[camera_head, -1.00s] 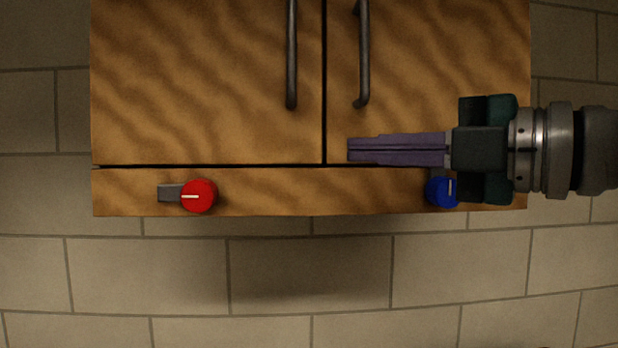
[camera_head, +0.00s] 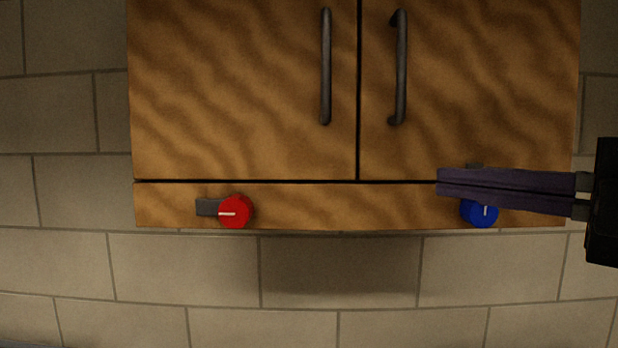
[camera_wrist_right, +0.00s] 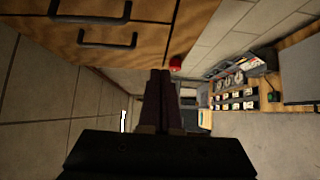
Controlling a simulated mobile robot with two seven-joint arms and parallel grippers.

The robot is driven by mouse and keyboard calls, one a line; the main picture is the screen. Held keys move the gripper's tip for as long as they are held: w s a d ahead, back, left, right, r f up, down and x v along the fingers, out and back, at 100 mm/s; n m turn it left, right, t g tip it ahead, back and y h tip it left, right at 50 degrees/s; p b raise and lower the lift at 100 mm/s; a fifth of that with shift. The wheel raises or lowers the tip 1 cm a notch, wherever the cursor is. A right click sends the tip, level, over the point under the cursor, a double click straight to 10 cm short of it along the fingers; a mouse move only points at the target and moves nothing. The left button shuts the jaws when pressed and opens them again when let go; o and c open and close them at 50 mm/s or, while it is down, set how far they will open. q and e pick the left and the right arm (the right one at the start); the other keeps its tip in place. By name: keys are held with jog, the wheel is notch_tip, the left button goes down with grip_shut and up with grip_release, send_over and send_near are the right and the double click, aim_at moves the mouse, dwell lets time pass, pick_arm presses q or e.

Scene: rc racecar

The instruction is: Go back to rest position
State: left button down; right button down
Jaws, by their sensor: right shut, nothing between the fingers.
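My right gripper (camera_head: 438,183) comes in from the right edge in the head view. Its two purple fingers lie together, shut, with nothing between them. They pass in front of the lower right of a wooden wall cabinet (camera_head: 240,90), partly covering a blue knob (camera_head: 481,214). Whether the fingers touch the cabinet cannot be told. In the right wrist view the shut fingers (camera_wrist_right: 160,75) point up the picture, beside the cabinet (camera_wrist_right: 150,40). My left gripper is in neither view.
A red knob (camera_head: 235,212) sits on the cabinet's lower strip at left. Two dark handles (camera_head: 326,70) hang on the closed doors. Plain tiled wall lies below the cabinet. The wrist view shows a shelf with several small items (camera_wrist_right: 235,90) at the right.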

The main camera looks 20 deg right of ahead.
jog(key=d+f+m+h+p, duration=0.35)
jog(key=d+m+h, duration=0.3)
jog(key=m, duration=0.25)
jog(key=s+f+m+g+h+p, duration=0.2)
jog(key=s+f+m+g+h, duration=0.35)
jog(key=f+m, duration=0.25)
jog(key=s+a+f+m+g+y+p, duration=0.1)
jog(key=s+a+f+m+g+y, duration=0.2)
jog(key=s+a+f+g, duration=0.3)
jog(key=s+a+m, duration=0.1)
jog(key=s+a, duration=0.4)
jog(key=shift+s+a+f+m+g+y+p, duration=0.2)
jog(key=shift+s+f+m+g+y+p, duration=0.1)
jog(key=shift+s+f+g+y+p, duration=0.1)
